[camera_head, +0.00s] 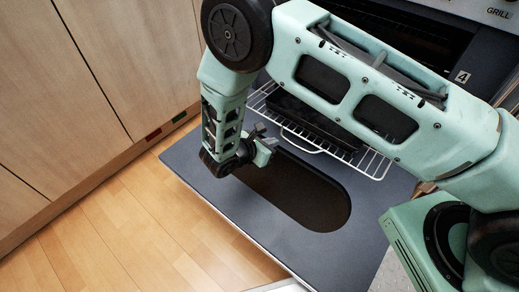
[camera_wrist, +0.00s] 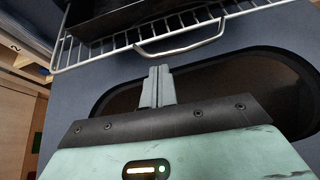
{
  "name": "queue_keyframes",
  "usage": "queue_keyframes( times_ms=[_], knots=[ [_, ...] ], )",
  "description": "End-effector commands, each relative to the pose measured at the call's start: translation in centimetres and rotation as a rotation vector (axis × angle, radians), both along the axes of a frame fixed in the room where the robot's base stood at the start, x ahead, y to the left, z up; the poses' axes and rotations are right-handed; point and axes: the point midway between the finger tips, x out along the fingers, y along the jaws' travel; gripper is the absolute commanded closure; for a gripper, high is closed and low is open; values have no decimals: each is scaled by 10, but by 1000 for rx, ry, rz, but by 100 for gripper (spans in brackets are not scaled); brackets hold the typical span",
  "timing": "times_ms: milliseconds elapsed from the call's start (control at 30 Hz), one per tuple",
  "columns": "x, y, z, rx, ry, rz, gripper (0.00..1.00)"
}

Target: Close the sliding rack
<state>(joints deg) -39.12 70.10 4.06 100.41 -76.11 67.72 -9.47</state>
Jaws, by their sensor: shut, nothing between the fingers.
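The sliding rack (camera_head: 375,163) is a white wire rack that sticks out of the oven over the open, lowered door. Its front edge has a curved wire handle (camera_wrist: 180,45), which also shows in the head view (camera_head: 300,143). My gripper (camera_head: 266,143) is over the door, just in front of the rack's front edge. In the wrist view my gripper (camera_wrist: 158,72) is shut and empty, with its fingertips pointing at the handle and a small gap seeming to lie between them. My arm hides part of the rack and the oven opening in the head view.
The dark oven door (camera_head: 335,235) lies open and flat, with a dark oval window (camera_head: 310,200). A black tray (camera_head: 318,125) sits on the rack. Wooden cabinets (camera_head: 110,70) stand at the left. The wooden floor (camera_head: 150,240) is clear.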

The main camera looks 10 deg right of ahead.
Motion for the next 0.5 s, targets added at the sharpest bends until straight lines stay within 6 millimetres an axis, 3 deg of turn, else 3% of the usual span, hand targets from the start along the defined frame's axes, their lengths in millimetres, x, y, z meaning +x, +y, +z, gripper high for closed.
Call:
queue_keyframes(
  times_ms=[200, 500],
  knots=[
    [15, -25, -18, 1, -1, -3, 100],
    [20, -34, -21, 2, -1, 0, 100]
  ],
)
